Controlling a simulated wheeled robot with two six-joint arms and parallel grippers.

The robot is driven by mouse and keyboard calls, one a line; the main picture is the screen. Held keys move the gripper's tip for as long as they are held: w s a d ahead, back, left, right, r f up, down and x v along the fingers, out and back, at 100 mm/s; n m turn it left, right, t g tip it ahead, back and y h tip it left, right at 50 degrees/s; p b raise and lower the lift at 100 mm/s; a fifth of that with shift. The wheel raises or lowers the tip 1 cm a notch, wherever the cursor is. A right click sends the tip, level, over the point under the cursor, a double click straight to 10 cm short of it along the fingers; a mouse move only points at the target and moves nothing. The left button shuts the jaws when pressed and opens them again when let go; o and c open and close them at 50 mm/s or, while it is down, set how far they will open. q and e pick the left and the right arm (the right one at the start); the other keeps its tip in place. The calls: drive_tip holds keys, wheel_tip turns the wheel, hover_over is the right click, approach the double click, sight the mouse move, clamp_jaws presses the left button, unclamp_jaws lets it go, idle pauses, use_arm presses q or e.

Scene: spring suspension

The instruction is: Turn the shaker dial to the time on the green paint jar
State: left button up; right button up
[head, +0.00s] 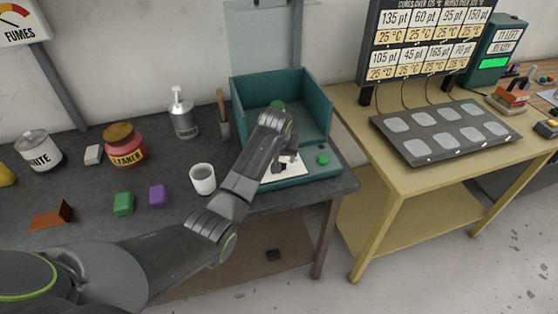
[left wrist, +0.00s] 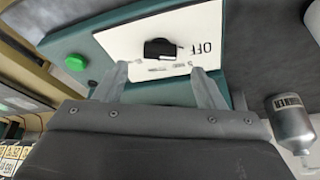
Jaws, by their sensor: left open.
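The teal shaker (head: 319,100) stands at the right end of the dark bench. Its white dial plate (head: 268,180) faces up at the front and is partly hidden by my left arm. In the left wrist view, the black dial knob (left wrist: 160,48) sits on the plate, with the word OFF to its right. My left gripper (head: 287,167) is over the plate; in the left wrist view, its open fingers (left wrist: 160,74) are apart, with the knob just beyond the tips.
A green button (head: 323,160) is right of the plate. A white cup (head: 203,179), a green block (head: 123,204) and a purple block (head: 158,195) are left of my arm. A metal bottle (head: 183,115) stands behind. A yellow table (head: 400,180) is to the right.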

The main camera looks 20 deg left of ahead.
use_arm(q)
drive_tip(key=shift+x, duration=2.55)
drive_tip(key=c, duration=1)
